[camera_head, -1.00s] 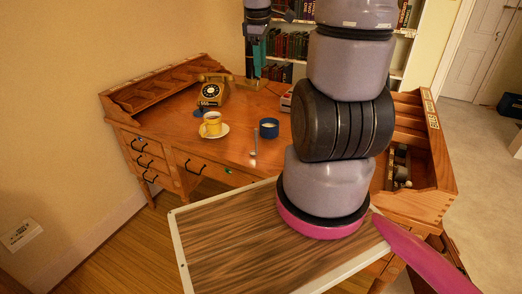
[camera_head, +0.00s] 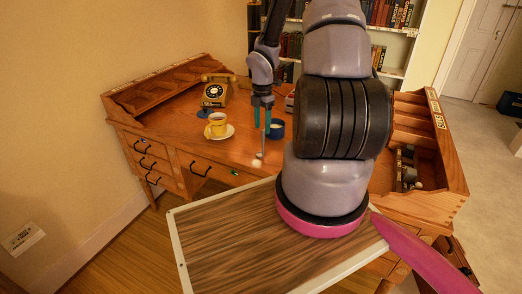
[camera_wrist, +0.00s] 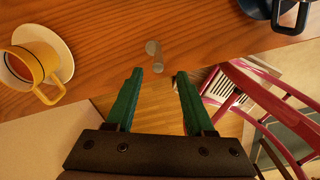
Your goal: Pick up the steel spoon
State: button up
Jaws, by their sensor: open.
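The steel spoon (camera_head: 258,160) lies on the wooden desk (camera_head: 180,113) close to its front edge. In the wrist view, the spoon (camera_wrist: 155,54) is a short greyish shape just beyond the fingertips, near the desk edge. My gripper (camera_head: 262,121) is above the desk, pointing down, over the spoon area. In the wrist view, its two green fingers (camera_wrist: 158,78) are apart with nothing between them, and the spoon is roughly in line with the gap. The gripper does not appear to touch the spoon.
A blue mug (camera_head: 277,130) stands right beside the gripper, behind the spoon. A yellow cup (camera_head: 217,126) on a white saucer (camera_head: 229,133) is to the left. A black and gold telephone (camera_head: 214,91) is farther back. A pink chair (camera_wrist: 265,97) shows beyond the desk edge.

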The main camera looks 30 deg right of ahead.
aim_at(263, 130)
jog(key=shift+w+d+f, duration=0.15)
jog(key=shift+f, duration=1.25)
jog(key=shift+w+d+f, duration=0.1)
jog(key=shift+f, duration=1.25)
grip_shut()
